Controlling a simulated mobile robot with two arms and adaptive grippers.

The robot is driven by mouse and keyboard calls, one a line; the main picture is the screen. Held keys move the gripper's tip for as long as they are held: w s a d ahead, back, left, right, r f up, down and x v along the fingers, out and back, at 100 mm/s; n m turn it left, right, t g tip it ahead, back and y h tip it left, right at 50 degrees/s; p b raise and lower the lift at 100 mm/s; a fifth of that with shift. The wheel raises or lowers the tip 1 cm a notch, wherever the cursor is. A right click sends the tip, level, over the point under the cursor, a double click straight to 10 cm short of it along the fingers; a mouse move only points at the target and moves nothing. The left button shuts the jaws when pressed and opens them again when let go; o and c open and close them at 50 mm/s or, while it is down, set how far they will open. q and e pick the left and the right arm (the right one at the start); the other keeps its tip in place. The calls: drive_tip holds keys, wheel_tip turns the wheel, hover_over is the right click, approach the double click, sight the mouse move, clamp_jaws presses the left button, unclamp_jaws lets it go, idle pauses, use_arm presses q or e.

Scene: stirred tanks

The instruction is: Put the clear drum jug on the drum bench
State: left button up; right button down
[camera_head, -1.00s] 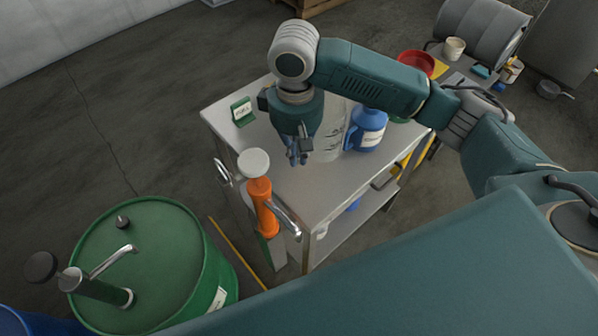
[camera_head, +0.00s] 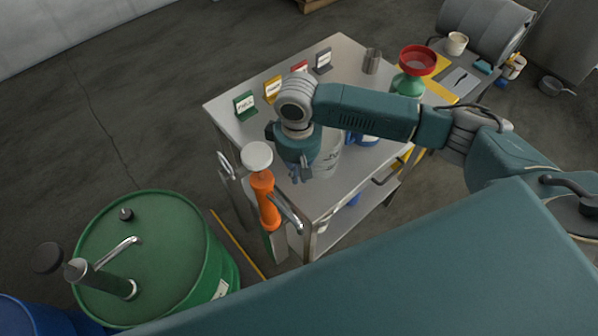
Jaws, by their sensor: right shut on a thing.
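The clear drum jug (camera_head: 328,156) is a pale, see-through container with grey marks on its side, partly hidden behind my right wrist. My right gripper (camera_head: 300,174) points down and is shut on the clear jug at its left side. The drum bench (camera_head: 345,187) is the grey metal table under them. The jug is over the bench's front part; I cannot tell whether its base touches the top. My left gripper is not in view.
A blue jug (camera_head: 370,141) stands right of the clear jug, mostly behind my arm. A green jug (camera_head: 408,85) with a red funnel (camera_head: 417,59) stands farther back. An orange pump (camera_head: 264,198) and green drum (camera_head: 155,250) are at the front left.

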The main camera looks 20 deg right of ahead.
drive_tip(key=shift+f, duration=0.1)
drive_tip(key=c, duration=1.9)
unclamp_jaws()
drive_tip(key=shift+o, duration=0.2)
wheel_tip(320, 180, up, 12)
drive_tip(key=shift+a+r+b, duration=0.1)
drive_tip(key=shift+r+b, duration=0.05)
drive_tip(key=shift+b, duration=0.35)
